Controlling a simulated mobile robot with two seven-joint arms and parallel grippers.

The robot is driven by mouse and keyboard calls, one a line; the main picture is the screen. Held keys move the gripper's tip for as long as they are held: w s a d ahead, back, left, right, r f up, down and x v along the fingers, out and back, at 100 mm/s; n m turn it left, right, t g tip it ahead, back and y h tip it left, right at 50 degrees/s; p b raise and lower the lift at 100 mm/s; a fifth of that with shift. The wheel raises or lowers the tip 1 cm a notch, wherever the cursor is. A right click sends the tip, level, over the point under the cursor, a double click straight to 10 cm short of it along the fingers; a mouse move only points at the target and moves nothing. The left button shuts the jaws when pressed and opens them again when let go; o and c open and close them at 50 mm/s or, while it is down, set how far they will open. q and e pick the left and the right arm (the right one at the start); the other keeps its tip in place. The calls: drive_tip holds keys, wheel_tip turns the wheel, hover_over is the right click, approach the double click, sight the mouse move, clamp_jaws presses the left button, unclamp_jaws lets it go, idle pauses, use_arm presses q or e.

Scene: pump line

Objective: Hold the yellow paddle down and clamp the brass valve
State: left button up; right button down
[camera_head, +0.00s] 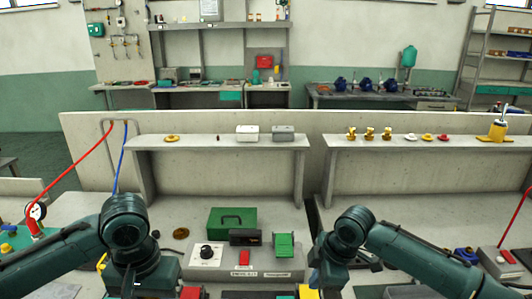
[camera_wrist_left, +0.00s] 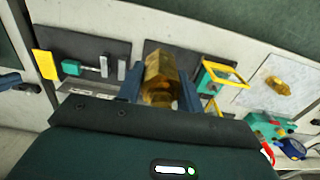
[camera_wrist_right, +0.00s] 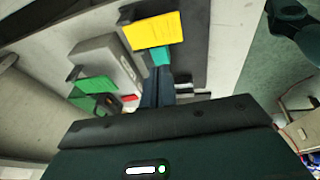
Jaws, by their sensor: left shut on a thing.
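My left gripper (camera_wrist_left: 160,92) is shut on the brass valve (camera_wrist_left: 160,72), a gold-coloured faceted piece between its two fingers in the left wrist view. The yellow paddle (camera_wrist_right: 153,30) is a flat plate at the top of the right wrist view, with a teal block (camera_wrist_right: 160,56) by its lower edge. It also shows at the bottom of the head view (camera_head: 307,292) and at the left of the left wrist view (camera_wrist_left: 43,64). My right gripper (camera_wrist_right: 157,82) has its fingers together just below the paddle and teal block; I cannot tell whether they touch. Both fingertip pairs are hidden in the head view.
A green piece with a yellow frame (camera_wrist_left: 226,75) stands right of the valve in the left wrist view. In the head view, a green box (camera_head: 232,220), a dial panel (camera_head: 207,255) and a green-lidded switch box (camera_head: 284,246) stand between my arms. A long shelf (camera_head: 215,141) runs behind.

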drive_tip(key=shift+f, duration=3.2)
use_arm(q)
drive_tip(key=shift+f, duration=0.2)
use_arm(e)
drive_tip(key=shift+f, duration=0.35)
use_arm(q)
drive_tip(key=shift+f+b, duration=0.7)
drive_tip(key=shift+b, duration=0.2)
use_arm(e)
drive_tip(key=shift+f, duration=1.35)
drive_tip(key=shift+s, duration=0.1)
use_arm(q)
drive_tip(key=shift+w, duration=0.1)
drive_tip(key=w+d+f+n, duration=0.7)
drive_tip(key=w+d+n, duration=0.1)
drive_tip(key=w+d, duration=0.4)
use_arm(e)
drive_tip(key=shift+d+f, duration=0.1)
use_arm(q)
drive_tip(key=shift+n, duration=0.3)
drive_tip(key=shift+f, duration=2.8)
